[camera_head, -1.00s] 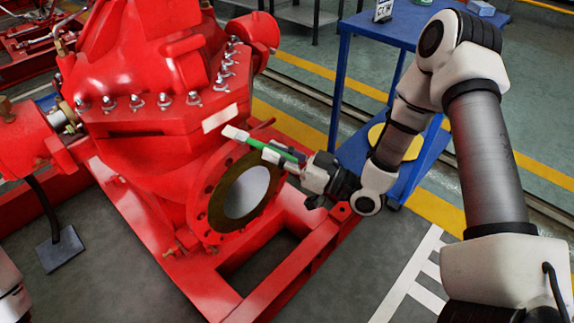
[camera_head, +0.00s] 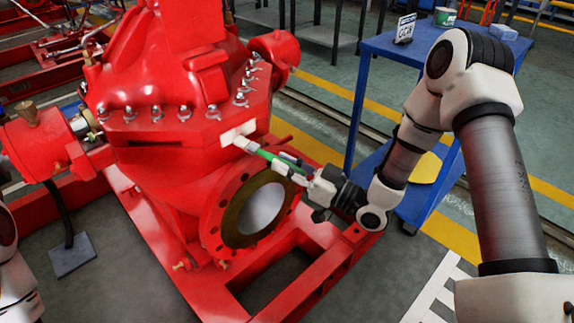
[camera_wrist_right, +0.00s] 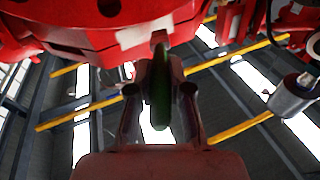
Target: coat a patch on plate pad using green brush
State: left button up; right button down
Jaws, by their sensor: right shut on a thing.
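The plate pad (camera_head: 232,134) is a small pale rectangle on the red pump's flank, just above the round flange; it also shows at the top of the right wrist view (camera_wrist_right: 140,33). The green brush (camera_head: 266,156) has a green handle and a pale head. My right gripper (camera_head: 300,171) is shut on the brush handle, to the right of and below the pad. The brush head overlaps the pad's lower right part in the head view; I cannot tell whether it touches. In the right wrist view the brush (camera_wrist_right: 160,85) points up toward the pad. My left gripper is out of view.
The red pump casing (camera_head: 160,140) has a row of bolts above the pad and an open flange (camera_head: 258,210) below it.

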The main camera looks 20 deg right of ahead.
jog(key=shift+w+a, duration=0.2)
jog(key=shift+w, duration=0.35)
jog(key=shift+d, duration=0.1)
dwell(1.2)
